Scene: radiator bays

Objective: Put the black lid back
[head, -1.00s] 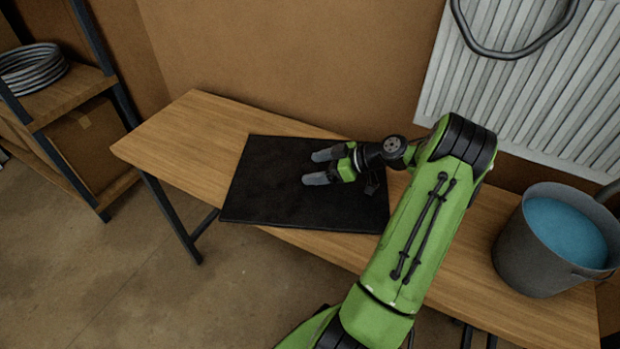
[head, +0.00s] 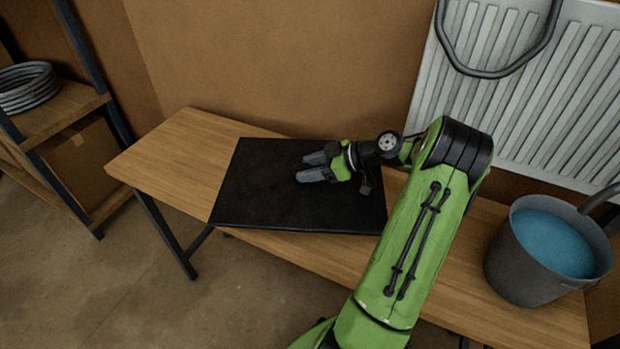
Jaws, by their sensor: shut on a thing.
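A flat black rectangular mat (head: 255,195) lies on the wooden table. My gripper (head: 308,168) is low over the middle of the mat, its fingers pointing left and close together. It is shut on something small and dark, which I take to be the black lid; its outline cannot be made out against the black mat. No separate lid and no open container for it stand out elsewhere in the view.
A grey bucket of blue liquid (head: 552,245) stands at the table's right end. A white radiator (head: 500,110) with a dark hose (head: 485,70) is on the wall behind. A shelf (head: 60,115) with coiled hose stands left. The table's left end (head: 165,155) is bare.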

